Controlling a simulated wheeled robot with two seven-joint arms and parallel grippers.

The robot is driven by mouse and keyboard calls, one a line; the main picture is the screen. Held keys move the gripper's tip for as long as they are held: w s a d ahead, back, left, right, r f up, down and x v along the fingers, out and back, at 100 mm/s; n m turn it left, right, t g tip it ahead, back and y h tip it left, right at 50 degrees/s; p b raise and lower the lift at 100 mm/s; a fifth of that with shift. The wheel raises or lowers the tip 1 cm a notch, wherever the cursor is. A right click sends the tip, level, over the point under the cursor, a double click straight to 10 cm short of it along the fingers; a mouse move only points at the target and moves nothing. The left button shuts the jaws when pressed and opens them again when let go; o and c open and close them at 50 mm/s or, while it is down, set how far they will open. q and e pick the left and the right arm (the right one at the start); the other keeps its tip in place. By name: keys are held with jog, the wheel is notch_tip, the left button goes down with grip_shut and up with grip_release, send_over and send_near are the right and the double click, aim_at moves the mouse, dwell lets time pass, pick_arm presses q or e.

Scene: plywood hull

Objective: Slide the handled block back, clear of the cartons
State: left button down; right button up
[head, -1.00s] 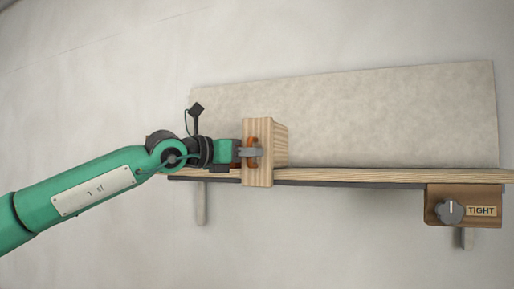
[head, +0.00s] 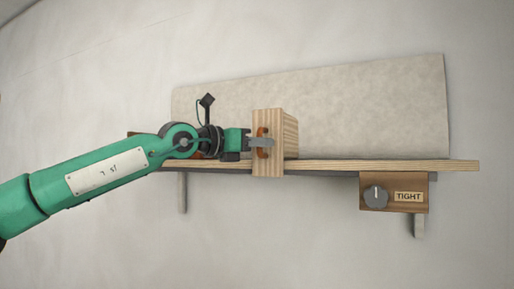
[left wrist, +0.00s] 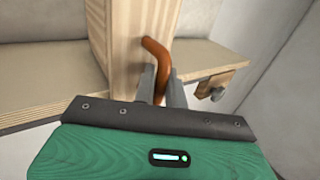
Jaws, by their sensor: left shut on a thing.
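The handled block (head: 287,132) is an upright pale wooden block with an orange-brown handle (head: 263,131). It stands at the shelf, and its front lower edge shows below the shelf's front edge. In the left wrist view the block (left wrist: 115,35) and the bent handle (left wrist: 156,58) are close up; the block's foot is hidden. My left gripper (head: 262,142) comes from the left and is shut on the handle. Its fingers (left wrist: 160,86) also show around the handle in the left wrist view. No cartons can be made out. My right gripper is not in view.
The wooden shelf (head: 380,166) looks clear to the right of the block. A grey back panel (head: 370,110) rises behind it. A brown box with a knob (head: 376,196) and a "TIGHT" label (head: 408,197) hangs below the shelf at right.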

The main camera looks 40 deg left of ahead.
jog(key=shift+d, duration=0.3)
pick_arm(q)
jog(key=c, duration=1.8)
grip_release()
jog(key=shift+s, duration=0.1)
jog(key=shift+s+a, duration=0.15)
jog(key=shift+s, duration=0.05)
jog(key=shift+b+v, duration=3.05)
jog(key=shift+v, duration=3.55)
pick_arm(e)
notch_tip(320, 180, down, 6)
pick_arm(q)
jog(key=shift+r, duration=0.1)
